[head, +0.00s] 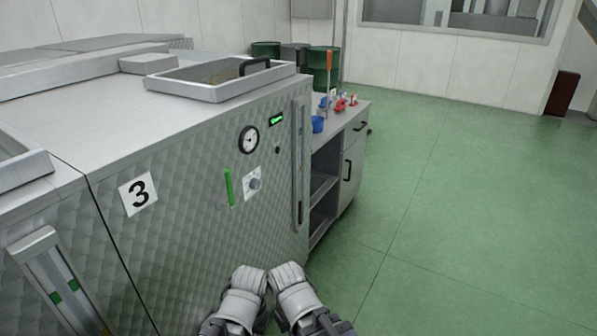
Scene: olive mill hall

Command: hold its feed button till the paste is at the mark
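A steel machine (190,160) with a quilted front fills the left, with a number 3 label (138,193) on it. A round gauge (249,139), a lit green display (276,119), a small dark round spot (277,150), a green upright strip (229,187) and a knob on a white plate (253,184) are on its front. I cannot tell which is the feed button. An upright slotted strip (298,165) runs near its right edge. No paste level can be made out. My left gripper (248,279) and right gripper (287,274) are side by side, low before the machine; their fingers' opening is unclear.
A sight strip with green marks (62,285) is at the lower left. An open-topped hopper (225,84) with a black handle sits on the machine. A bench (345,150) with blue and red items stands beyond. The green floor (460,210) at right is clear.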

